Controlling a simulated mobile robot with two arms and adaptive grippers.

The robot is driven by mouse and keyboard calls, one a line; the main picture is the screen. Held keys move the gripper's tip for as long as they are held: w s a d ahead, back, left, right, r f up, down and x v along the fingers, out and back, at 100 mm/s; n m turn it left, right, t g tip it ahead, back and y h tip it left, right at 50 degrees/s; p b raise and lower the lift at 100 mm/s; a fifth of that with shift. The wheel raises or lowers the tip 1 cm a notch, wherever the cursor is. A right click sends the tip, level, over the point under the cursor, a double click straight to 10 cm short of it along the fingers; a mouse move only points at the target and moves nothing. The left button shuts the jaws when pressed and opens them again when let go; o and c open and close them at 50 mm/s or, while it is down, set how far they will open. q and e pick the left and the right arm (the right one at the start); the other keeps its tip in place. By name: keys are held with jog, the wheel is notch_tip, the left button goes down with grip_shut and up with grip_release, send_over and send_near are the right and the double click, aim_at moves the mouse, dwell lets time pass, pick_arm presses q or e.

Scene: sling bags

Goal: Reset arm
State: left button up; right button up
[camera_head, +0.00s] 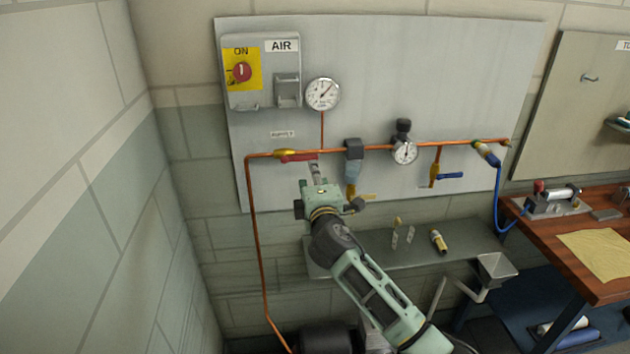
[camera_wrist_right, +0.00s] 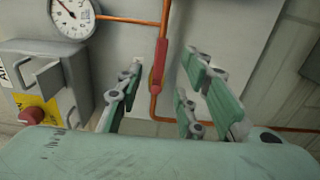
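My right arm comes in from the lower right in the head view. Its gripper (camera_head: 316,172) is up at the copper pipe, just below the red-handled supply valve (camera_head: 298,158). In the right wrist view the gripper (camera_wrist_right: 165,66) has its green fingers spread apart, with nothing clamped. The red valve handle (camera_wrist_right: 158,68) shows between and beyond the fingers, lying along the pipe. Whether a finger touches it cannot be told. My left gripper is not in view.
The grey wall panel (camera_head: 470,80) carries an AIR switch box (camera_head: 262,90), a pressure gauge (camera_head: 323,94), a regulator gauge (camera_head: 404,151) and a blue-handled valve (camera_head: 449,175). A shelf (camera_head: 375,250) is below. A wooden bench (camera_head: 608,285) stands right. A block wall bounds the left.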

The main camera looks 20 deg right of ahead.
jog(key=shift+v, duration=0.8)
jog(key=s+a+f+m+g+y+b, duration=0.1)
jog(key=s+f+m+g, duration=0.35)
jog(key=f, duration=1.15)
jog(key=s+f+n+g+y+b, duration=0.1)
jog(key=s+f, duration=0.7)
jog(key=f, duration=0.8)
jog(key=s+a+f+m+g+y+b, duration=0.1)
jog(key=s+f+m+g, duration=0.35)
jog(key=f, duration=1.15)
jog(key=s+a+f+m+g, duration=0.1)
jog(key=s+f+g, duration=0.1)
jog(key=s+f, duration=0.6)
jog(key=s+a+f+m+g+y+b, duration=0.1)
jog(key=s+f, duration=0.7)
jog(key=s, duration=1.4)
jog(key=s+a+f+m+g+y+b, duration=0.1)
jog(key=s+a+f+m+g, duration=0.1)
jog(key=s+f, duration=0.6)
jog(key=s+g, duration=0.1)
jog(key=s, duration=0.6)
jog(key=shift+s+a+m, duration=0.25)
jog(key=shift+s+m, duration=0.05)
jog(key=shift+s, duration=0.1)
